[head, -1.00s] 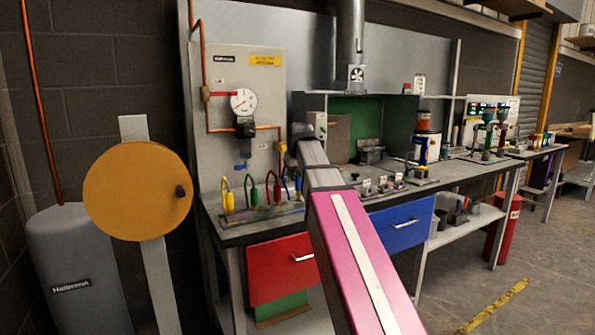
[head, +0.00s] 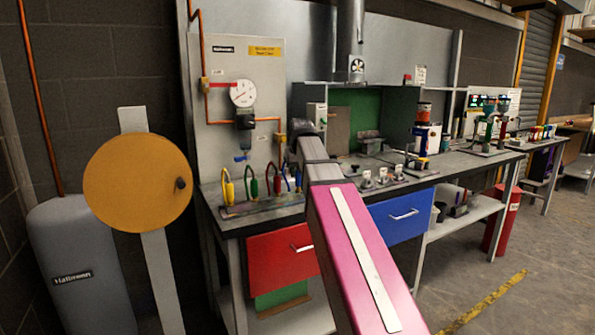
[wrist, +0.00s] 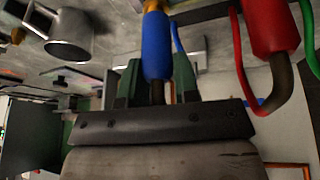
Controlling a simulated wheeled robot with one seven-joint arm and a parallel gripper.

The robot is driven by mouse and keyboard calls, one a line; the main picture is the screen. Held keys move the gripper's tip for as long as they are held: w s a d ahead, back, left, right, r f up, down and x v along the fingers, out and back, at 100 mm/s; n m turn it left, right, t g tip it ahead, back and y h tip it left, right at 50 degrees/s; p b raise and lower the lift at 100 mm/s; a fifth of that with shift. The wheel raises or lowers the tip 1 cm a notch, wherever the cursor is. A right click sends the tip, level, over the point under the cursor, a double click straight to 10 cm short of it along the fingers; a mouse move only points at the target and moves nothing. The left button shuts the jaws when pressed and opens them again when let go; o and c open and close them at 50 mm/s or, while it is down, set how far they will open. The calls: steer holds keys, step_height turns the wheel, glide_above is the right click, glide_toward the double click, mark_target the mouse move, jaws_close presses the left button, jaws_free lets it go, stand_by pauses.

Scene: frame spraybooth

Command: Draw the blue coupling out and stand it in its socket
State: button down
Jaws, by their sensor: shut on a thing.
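The blue coupling (wrist: 156,45) stands between the two green fingers of my gripper (wrist: 157,82) in the wrist view, and the fingers are shut on it. Its dark lower stub shows between the fingers, and a metal and yellowish end is at the top edge of the picture. In the head view the blue coupling (head: 298,181) is at the right end of the coupling row, partly hidden by my arm, which also hides my fingers. I cannot tell whether it is still seated. Its socket cannot be singled out.
A red coupling (wrist: 270,25) is close on the right in the wrist view. Yellow (head: 228,188) and green (head: 253,185) couplings stand further left in the head view. A metal cup-like cylinder (wrist: 68,38) shows at upper left. Small labelled fixtures (head: 367,179) stand right of my arm.

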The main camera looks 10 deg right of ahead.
steer(key=shift+f, duration=0.3)
steer(key=c, duration=0.8)
jaws_free()
